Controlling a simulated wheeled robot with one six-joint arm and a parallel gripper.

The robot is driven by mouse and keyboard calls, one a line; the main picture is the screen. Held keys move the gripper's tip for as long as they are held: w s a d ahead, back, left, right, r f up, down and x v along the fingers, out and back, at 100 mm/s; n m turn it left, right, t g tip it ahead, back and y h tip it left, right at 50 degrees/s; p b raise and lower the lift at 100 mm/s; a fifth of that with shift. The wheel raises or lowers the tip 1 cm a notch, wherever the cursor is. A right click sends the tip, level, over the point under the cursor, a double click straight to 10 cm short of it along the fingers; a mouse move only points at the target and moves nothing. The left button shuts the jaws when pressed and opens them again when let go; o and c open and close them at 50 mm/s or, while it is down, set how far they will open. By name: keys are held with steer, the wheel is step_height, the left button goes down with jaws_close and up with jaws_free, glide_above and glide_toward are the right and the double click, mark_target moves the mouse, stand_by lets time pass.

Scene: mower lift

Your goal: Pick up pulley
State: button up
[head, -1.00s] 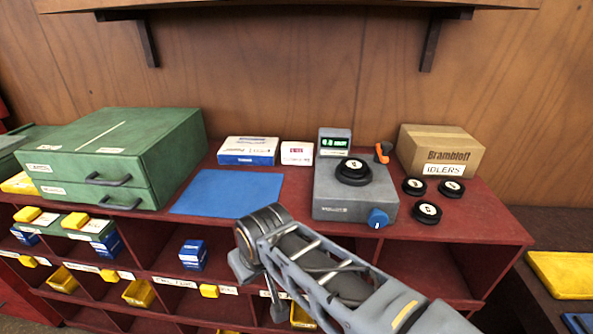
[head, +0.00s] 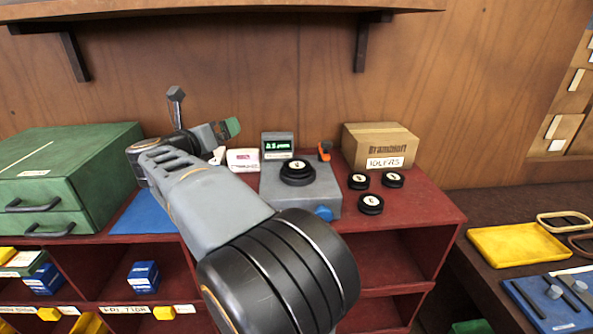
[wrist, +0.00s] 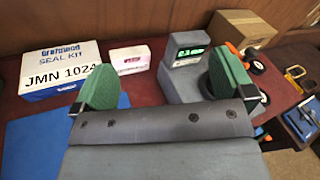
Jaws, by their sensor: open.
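A black round pulley (head: 297,172) with a pale centre label lies flat on top of the grey gauge box (head: 325,196). Three similar black pulleys lie on the red bench to its right: a left one (head: 358,181), a right one (head: 392,180) and a front one (head: 370,204). My gripper (head: 222,130) is left of the gauge, above the back of the bench, apart from the pulleys. In the wrist view my gripper (wrist: 168,78) has its green-padded fingers wide apart with nothing between them. The right finger hides part of the gauge and pulleys.
A green drawer cabinet (head: 65,180) stands at the left and a blue mat (head: 145,213) beside it. A cardboard box (head: 380,152) marked IDLERS stands behind the loose pulleys. A white seal-kit box (wrist: 60,67) is near my gripper. A shelf (head: 220,13) overhangs the back.

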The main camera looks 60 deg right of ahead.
steer(key=s+d+f+m+g+y, duration=0.2)
steer(key=s+f+m+g+y, duration=0.25)
steer(key=s+m+g, duration=0.55)
steer(key=m+p, duration=0.1)
steer(key=m, duration=0.1)
glide_toward(297, 163)
steer(key=shift+s+d, duration=0.6)
steer(key=shift+f+p+x, duration=0.15)
steer(key=shift+p+x, duration=0.55)
steer(key=shift+x, duration=0.95)
steer(key=shift+f+p+x, duration=0.15)
steer(key=shift+p+x, duration=0.55)
steer(key=shift+x, duration=1)
steer(key=shift+w+a, duration=0.1)
steer(key=c, duration=1.1)
